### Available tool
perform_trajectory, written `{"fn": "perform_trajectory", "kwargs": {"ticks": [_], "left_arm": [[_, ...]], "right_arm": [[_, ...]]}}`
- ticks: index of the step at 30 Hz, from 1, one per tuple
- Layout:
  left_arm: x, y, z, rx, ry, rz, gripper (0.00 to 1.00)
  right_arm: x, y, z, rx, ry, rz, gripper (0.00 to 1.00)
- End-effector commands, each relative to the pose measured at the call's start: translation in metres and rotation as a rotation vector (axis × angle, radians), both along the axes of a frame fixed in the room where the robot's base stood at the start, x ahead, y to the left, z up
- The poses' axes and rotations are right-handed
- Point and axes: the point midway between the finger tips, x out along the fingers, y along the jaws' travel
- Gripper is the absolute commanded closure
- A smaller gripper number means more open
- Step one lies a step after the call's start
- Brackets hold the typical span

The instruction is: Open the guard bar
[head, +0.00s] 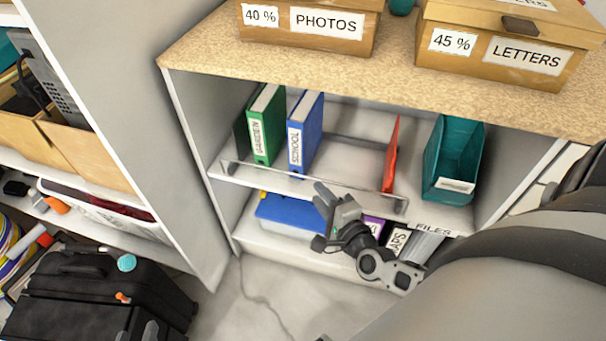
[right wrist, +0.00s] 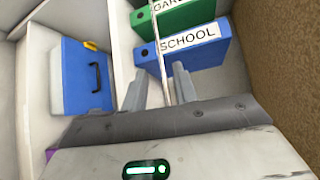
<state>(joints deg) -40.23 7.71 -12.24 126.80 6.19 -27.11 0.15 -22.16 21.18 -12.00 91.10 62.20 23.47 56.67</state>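The guard bar (head: 272,173) is a thin rail across the front of the middle shelf, in front of the binders. It also shows in the right wrist view (right wrist: 156,45) as a thin line running down between the fingers. My right gripper (head: 329,198) is at the shelf front, near the right part of the bar, and hides some of it. In the right wrist view its two fingers (right wrist: 160,88) are apart, with the bar appearing between them. Whether they touch it cannot be told. My left gripper is not in view.
A blue case (head: 288,214) lies below. Boxes (head: 308,30) sit on top. A black case (head: 100,290) stands at left.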

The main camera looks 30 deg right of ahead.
Motion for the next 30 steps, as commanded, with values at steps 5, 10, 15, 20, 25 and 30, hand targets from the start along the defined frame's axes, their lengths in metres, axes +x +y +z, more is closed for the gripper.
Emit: {"fn": "perform_trajectory", "kwargs": {"ticks": [5, 10, 15, 20, 25, 30], "left_arm": [[0.000, 0.000, -0.002, 0.000, -0.003, -0.001, 0.64], [0.000, 0.000, -0.004, 0.001, -0.008, -0.002, 0.64], [0.001, 0.000, -0.004, 0.001, -0.010, -0.002, 0.64], [0.001, 0.000, -0.004, 0.002, -0.011, -0.002, 0.64], [0.000, 0.000, -0.004, 0.001, -0.011, -0.003, 0.64], [0.000, -0.001, -0.004, 0.002, -0.010, -0.003, 0.64]], "right_arm": [[0.040, -0.002, -0.005, 0.000, -0.003, 0.001, 0.71], [0.068, -0.004, -0.009, -0.001, -0.002, 0.002, 0.71], [0.082, -0.005, -0.012, -0.002, 0.001, 0.002, 0.71], [0.085, -0.005, -0.012, -0.002, 0.001, 0.002, 0.71], [0.085, -0.005, -0.012, -0.001, 0.001, 0.002, 0.71], [0.085, -0.005, -0.012, -0.001, 0.001, 0.002, 1.00]]}}
